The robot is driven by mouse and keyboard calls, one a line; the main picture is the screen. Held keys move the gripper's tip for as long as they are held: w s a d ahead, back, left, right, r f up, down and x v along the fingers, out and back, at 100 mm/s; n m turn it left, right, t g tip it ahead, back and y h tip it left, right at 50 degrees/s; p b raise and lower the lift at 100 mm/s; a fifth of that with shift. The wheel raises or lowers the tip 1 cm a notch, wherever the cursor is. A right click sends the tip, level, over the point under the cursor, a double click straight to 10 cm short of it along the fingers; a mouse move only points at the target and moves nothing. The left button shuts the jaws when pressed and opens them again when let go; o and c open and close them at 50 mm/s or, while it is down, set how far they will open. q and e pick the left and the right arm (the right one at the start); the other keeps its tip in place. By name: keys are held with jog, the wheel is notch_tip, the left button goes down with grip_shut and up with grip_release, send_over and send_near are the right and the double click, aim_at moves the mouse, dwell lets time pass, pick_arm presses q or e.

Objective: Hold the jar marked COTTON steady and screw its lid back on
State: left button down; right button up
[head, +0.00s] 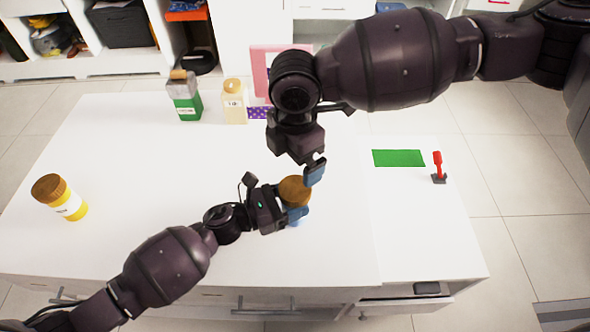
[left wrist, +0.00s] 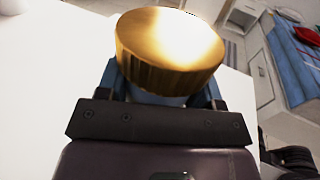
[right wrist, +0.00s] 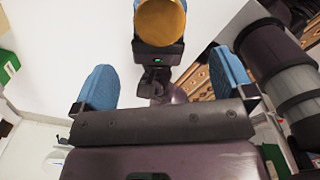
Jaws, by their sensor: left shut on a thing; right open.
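A jar with a gold-brown lid (head: 294,189) stands near the middle of the white counter. My left gripper (head: 296,214) is shut on the jar's body below the lid, and the gripper hides most of the body. In the left wrist view the lid (left wrist: 170,50) sits on top and looks about level; I cannot tell how tightly it is on. No label is readable on this jar. My right gripper (head: 314,172) is open and empty, just above and beside the lid. In the right wrist view the lid (right wrist: 160,22) shows beyond the open blue fingers.
A yellow jar (head: 70,206) with a brown lid stands at the left. A green-and-white container (head: 186,104) and a cream jar (head: 235,108) stand at the back, near a pink panel (head: 260,65). A green mat (head: 398,158) and red lever (head: 437,160) lie right. The counter's middle left is clear.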

notch_tip(320, 180, up, 2)
dwell(0.4)
pick_arm(q)
jog(key=shift+c, duration=0.9)
grip_release()
jog(key=b+v, duration=0.1)
jog(key=v, duration=0.9)
jog(key=shift+s+a, duration=0.1)
jog(key=shift+a, duration=0.3)
pick_arm(e)
jog(key=shift+f, duration=0.85)
